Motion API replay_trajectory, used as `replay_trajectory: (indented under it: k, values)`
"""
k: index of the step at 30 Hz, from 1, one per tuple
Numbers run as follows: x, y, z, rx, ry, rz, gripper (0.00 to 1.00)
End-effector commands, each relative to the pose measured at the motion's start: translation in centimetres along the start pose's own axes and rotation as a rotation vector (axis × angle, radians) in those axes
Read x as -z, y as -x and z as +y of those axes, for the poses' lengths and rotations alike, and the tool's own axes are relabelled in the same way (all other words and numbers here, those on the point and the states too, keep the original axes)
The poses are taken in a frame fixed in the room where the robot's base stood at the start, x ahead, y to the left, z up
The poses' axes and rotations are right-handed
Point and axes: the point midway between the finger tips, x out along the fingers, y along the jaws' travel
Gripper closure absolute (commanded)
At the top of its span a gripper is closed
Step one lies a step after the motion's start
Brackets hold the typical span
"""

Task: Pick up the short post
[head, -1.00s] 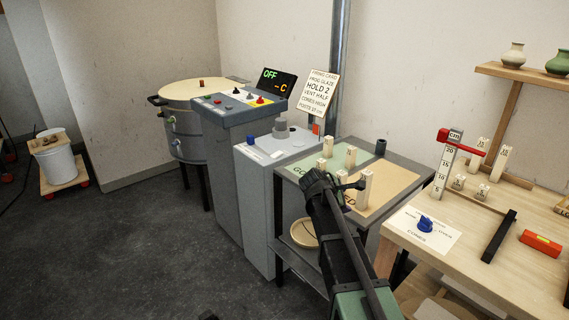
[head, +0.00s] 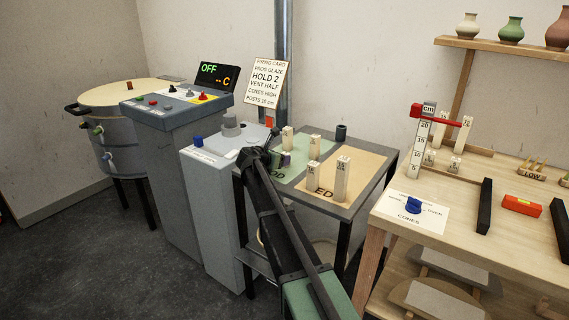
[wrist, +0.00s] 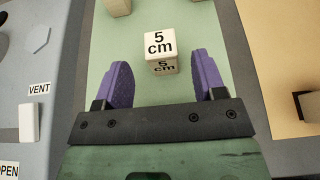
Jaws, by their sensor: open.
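The short post is a pale block marked "5 cm" (wrist: 161,45), standing on the green mat (wrist: 118,65) in the wrist view. My gripper (wrist: 161,68) is open, with purple fingers on either side of the post in the picture. A clear gap shows between the post and each finger. I cannot tell how far above the mat the fingertips are. In the head view my gripper (head: 270,158) is over the near left part of the green mat (head: 298,172), and the short post is hard to make out behind it.
Taller posts stand on the green mat (head: 287,138) and on the tan mat (head: 342,180). A dark cup (head: 341,132) is at the back. The grey vent cabinet (head: 205,180) adjoins the table's left side. More posts stand on the wooden bench (head: 490,245) at right.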

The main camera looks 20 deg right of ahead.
Motion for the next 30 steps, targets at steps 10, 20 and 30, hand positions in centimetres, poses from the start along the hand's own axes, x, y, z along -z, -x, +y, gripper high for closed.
replay_trajectory:
  k: [10,20,30]
  values:
    - [0.4,-5.1,-0.3,0.001,-0.001,0.001,0.36]
    - [0.2,-4.9,-0.4,0.001,-0.001,0.001,0.62]
    - [0.3,-4.9,-0.3,0.0,-0.001,0.001,0.9]
